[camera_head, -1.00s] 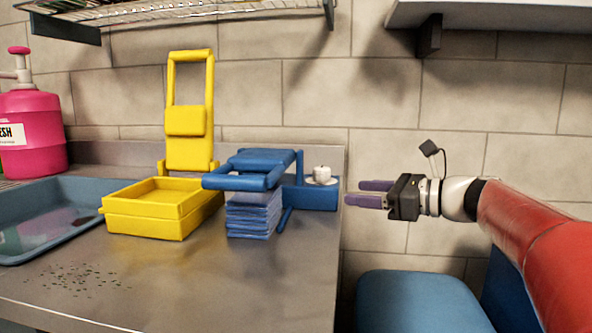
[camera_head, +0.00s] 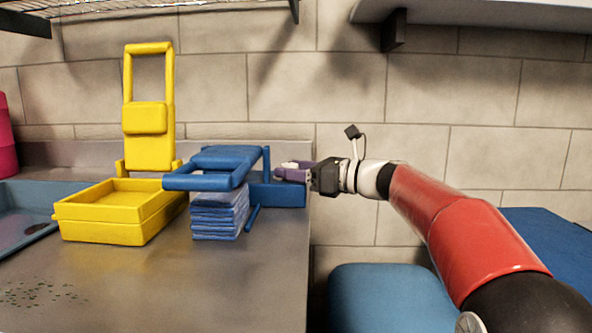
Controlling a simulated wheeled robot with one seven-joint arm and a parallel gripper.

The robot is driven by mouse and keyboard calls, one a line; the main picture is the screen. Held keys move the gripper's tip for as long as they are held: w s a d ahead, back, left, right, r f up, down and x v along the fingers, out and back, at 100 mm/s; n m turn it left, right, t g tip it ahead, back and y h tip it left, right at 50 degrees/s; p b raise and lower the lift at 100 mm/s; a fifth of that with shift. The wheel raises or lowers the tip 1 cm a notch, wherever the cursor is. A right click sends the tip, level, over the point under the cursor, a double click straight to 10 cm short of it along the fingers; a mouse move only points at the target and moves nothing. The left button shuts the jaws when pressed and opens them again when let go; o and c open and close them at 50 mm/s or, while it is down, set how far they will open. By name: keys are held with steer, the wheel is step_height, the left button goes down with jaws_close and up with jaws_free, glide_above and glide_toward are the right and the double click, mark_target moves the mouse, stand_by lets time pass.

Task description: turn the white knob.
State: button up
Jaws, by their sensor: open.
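The white knob cannot be clearly made out now; my gripper's purple fingers cover its place on top of the low blue box (camera_head: 292,196). This box is at the right end of the blue device (camera_head: 225,160), near the counter's right edge. My gripper (camera_head: 290,171) comes in from the right, fingers pointing left, just above the box. Its fingers are apart, at the knob's place. Whether they touch the knob, I cannot tell.
A stack of blue sheets (camera_head: 218,215) sits under the blue device. A yellow press-like device (camera_head: 125,215) stands left of it. A blue tray (camera_head: 15,220) is at far left. The counter's front (camera_head: 230,285) is mostly clear. A shelf (camera_head: 470,12) hangs upper right.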

steer(key=shift+c, duration=0.4)
steer(key=c, duration=0.9)
steer(key=m+t+h+b, duration=0.1)
steer(key=t, duration=0.1)
steer(key=m+t+h+b, duration=0.1)
steer(key=m+t+h, duration=0.1)
steer(key=s+m+t+h+b, duration=0.1)
steer(key=m+t+h, duration=0.1)
steer(key=shift+a+f+t, duration=0.15)
steer(key=shift+a+t, duration=0.15)
steer(key=shift+a, duration=0.05)
steer(key=m+t+h, duration=0.1)
steer(key=m+h, duration=0.1)
steer(key=m+t+h+b, duration=0.1)
steer(key=m+h, duration=0.1)
steer(key=h, duration=0.1)
steer(key=shift+a+t, duration=0.1)
steer(key=shift+t, duration=0.3)
steer(key=shift+a+m+t+h+b, duration=0.15)
steer(key=shift+m+t+h+b, duration=0.15)
steer(key=shift+m+h, duration=0.85)
steer(key=shift+a+m+t+h+b, duration=0.1)
steer(key=shift+m+t+h+b, duration=0.4)
steer(key=shift+h, duration=1.05)
